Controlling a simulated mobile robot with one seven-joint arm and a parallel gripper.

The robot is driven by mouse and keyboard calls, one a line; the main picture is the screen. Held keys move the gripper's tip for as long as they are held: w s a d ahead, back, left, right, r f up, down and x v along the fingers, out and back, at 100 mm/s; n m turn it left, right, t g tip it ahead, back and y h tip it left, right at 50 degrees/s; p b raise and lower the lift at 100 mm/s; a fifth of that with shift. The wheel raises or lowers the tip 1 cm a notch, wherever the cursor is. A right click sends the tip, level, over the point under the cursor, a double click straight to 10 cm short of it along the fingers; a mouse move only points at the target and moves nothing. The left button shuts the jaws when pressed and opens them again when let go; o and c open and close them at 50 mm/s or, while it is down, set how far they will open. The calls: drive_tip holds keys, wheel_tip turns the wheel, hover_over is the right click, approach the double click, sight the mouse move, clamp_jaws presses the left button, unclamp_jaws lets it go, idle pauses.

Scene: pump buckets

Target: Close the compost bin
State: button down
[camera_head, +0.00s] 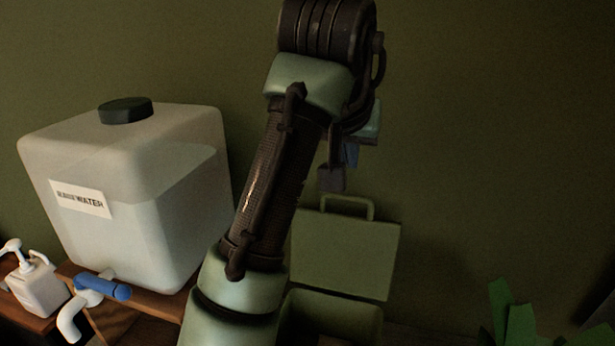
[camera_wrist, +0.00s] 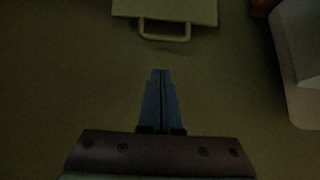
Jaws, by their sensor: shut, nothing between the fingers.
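The compost bin (camera_head: 331,312) is a green box low behind my arm in the head view. Its lid (camera_head: 343,250) stands raised, upright against the wall, with a loop handle on its top edge. In the wrist view the lid (camera_wrist: 166,9) shows at the top, with its handle (camera_wrist: 165,35) pointing toward my gripper. My gripper (camera_wrist: 161,72) is shut and empty, apart from the handle. In the head view my gripper is mostly hidden behind my arm, above the lid. The left part of the bin is hidden by my arm.
A large translucent water container (camera_head: 130,190) with a dark cap and blue-handled tap (camera_head: 100,288) stands on a wooden shelf at left. A white pump bottle (camera_head: 38,286) is beside it. Green leaves (camera_head: 510,315) are at lower right. The wall right of the lid is clear.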

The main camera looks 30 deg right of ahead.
drive_tip(key=x, duration=0.3)
drive_tip(key=p+x, duration=0.1)
drive_tip(key=x, duration=0.2)
drive_tip(key=f+p+x, duration=0.1)
drive_tip(key=x, duration=0.3)
drive_tip(key=shift+s+a, duration=0.35)
drive_tip(key=shift+s, duration=0.1)
